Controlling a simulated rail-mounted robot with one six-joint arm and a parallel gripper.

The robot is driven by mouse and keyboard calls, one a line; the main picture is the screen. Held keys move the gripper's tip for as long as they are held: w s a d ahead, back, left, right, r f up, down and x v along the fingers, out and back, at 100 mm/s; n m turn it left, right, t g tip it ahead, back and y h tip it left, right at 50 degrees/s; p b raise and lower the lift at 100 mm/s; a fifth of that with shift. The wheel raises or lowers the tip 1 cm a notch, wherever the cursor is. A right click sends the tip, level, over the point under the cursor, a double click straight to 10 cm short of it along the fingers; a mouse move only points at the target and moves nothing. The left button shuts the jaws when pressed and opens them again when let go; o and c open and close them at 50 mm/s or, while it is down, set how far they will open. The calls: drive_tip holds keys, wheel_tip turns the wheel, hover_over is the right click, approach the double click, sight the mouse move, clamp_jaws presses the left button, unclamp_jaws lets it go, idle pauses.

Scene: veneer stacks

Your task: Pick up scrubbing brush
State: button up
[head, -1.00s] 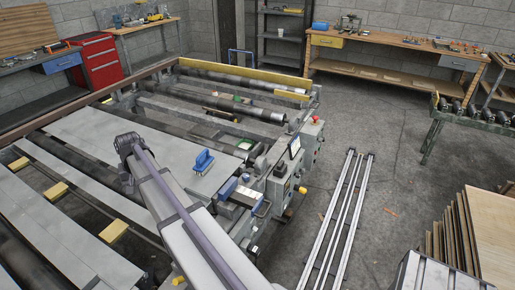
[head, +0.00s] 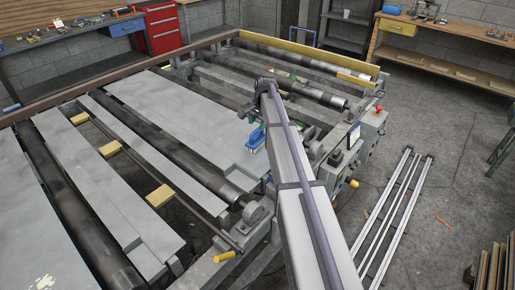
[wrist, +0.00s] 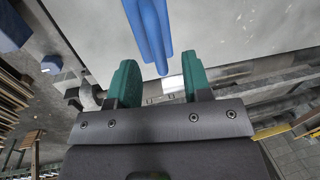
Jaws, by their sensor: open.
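The blue scrubbing brush (head: 257,139) rests on the grey metal top of the machine, partly covered by my arm in the head view. The handle's near end lies just ahead of the gap between my fingers. My gripper (wrist: 158,72) has two green fingers, spread apart with nothing between them.
The grey panel (head: 185,110) around the brush is flat and mostly clear. Rollers (head: 305,92) and a control box (head: 343,148) stand to the right. A blue block (wrist: 51,63) shows at the left of the wrist view.

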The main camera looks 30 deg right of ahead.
sight(257, 129)
drive_tip(key=f+b, duration=0.5)
drive_tip(key=shift+w+f, duration=0.2)
drive_tip(key=shift+w, duration=0.2)
drive_tip(key=shift+r, duration=0.3)
clamp_jaws()
